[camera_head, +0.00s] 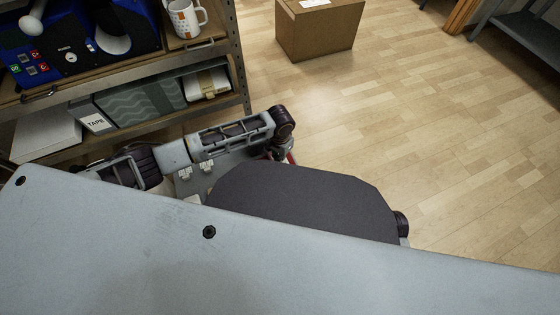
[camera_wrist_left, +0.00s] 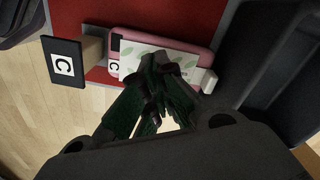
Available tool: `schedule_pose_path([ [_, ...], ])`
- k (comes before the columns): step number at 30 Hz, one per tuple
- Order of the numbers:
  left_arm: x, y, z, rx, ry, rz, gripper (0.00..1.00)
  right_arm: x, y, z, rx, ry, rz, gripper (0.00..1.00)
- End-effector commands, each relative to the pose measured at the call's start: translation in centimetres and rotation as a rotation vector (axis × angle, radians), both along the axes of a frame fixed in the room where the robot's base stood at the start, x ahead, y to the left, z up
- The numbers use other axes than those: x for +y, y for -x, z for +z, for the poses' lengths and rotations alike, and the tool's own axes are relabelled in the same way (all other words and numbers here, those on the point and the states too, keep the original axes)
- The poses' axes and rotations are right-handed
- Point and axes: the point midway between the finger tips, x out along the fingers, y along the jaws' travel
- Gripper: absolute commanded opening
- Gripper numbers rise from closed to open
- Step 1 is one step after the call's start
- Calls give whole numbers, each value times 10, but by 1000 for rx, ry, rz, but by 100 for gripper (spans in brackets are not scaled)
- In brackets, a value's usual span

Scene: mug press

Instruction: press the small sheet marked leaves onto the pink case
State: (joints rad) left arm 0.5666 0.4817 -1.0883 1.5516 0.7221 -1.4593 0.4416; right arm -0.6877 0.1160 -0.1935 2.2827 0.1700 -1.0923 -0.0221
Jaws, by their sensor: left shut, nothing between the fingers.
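The pink case (camera_wrist_left: 206,52) lies on a red surface in the left wrist view. A white sheet with green leaf prints (camera_wrist_left: 188,66) lies over most of it, leaving pink showing along the top and at the left end. I cannot tell whether the tips touch the sheet. The case and sheet do not show in the head view, where my left arm is partly hidden by my own body. My right gripper is not in view.
A dark tray (camera_wrist_left: 262,50) is at the right. The head view shows a shelf with a blue machine (camera_head: 80,35), a mug (camera_head: 186,18), and a cardboard box (camera_head: 318,30) on open floor.

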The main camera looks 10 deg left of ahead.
Motion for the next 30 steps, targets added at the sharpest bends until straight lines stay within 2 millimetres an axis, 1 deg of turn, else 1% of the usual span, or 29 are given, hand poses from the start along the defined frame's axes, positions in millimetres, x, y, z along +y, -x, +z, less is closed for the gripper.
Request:
schedule_pose_path([
  [30, 0, 0, -8, 0, 0, 0, 0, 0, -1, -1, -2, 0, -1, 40],
])
